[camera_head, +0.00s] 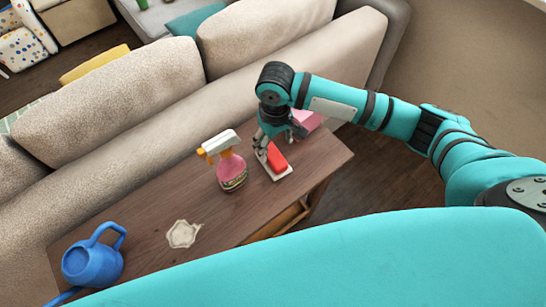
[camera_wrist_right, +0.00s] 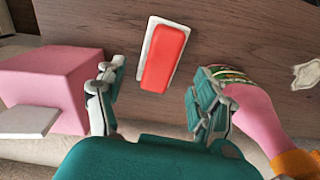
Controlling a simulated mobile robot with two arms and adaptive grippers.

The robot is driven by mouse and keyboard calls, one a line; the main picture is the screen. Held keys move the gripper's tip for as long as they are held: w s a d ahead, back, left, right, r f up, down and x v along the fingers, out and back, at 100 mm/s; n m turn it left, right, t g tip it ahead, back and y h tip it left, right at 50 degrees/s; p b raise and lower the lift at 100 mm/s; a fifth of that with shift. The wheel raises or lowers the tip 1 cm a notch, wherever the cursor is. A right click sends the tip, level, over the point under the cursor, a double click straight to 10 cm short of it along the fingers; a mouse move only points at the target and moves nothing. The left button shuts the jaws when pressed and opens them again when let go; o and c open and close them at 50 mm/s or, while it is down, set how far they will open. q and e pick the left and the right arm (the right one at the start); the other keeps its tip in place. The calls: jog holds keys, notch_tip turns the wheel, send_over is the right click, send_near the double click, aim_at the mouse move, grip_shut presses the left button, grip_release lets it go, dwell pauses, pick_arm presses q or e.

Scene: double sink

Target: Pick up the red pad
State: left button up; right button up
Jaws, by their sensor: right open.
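The red pad (camera_head: 277,158) lies on a white tray (camera_head: 283,175) on the wooden table. In the right wrist view the red pad (camera_wrist_right: 164,58) lies flat, with the tray's white rim (camera_wrist_right: 147,45) showing on its left and top sides. My right gripper (camera_head: 268,146) is above the far end of the pad. In the wrist view its two fingers (camera_wrist_right: 152,95) are open and apart, with the pad beyond and between them, and nothing is held. My left gripper is not in view.
A pink spray bottle (camera_head: 231,170) stands close beside the pad, near a finger in the wrist view. A pink box (camera_head: 306,121) is on the other side. A crumpled beige item (camera_head: 183,233) and a blue watering can (camera_head: 93,259) are farther left. A beige sofa (camera_head: 120,105) backs the table.

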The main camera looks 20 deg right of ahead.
aim_at(273, 153)
jog(key=shift+w+a+f, duration=0.1)
jog(key=shift+w+f, duration=0.05)
jog(key=shift+f, duration=1.65)
jog(key=shift+w+a+f, duration=0.1)
jog(key=shift+w+f, duration=0.05)
jog(key=shift+f, duration=1.6)
jog(key=shift+c, duration=0.2)
jog(key=c, duration=1.1)
jog(key=shift+r, duration=0.1)
jog(key=shift+r, duration=0.5)
jog(key=shift+s+r, duration=0.3)
jog(key=shift+r, duration=0.35)
jog(key=shift+s+r, duration=0.3)
jog(key=shift+r, duration=0.3)
jog(key=s+d+r, duration=0.1)
jog(key=s, duration=1.3)
jog(key=shift+s+d+r, duration=0.2)
jog(key=shift+s, duration=0.2)
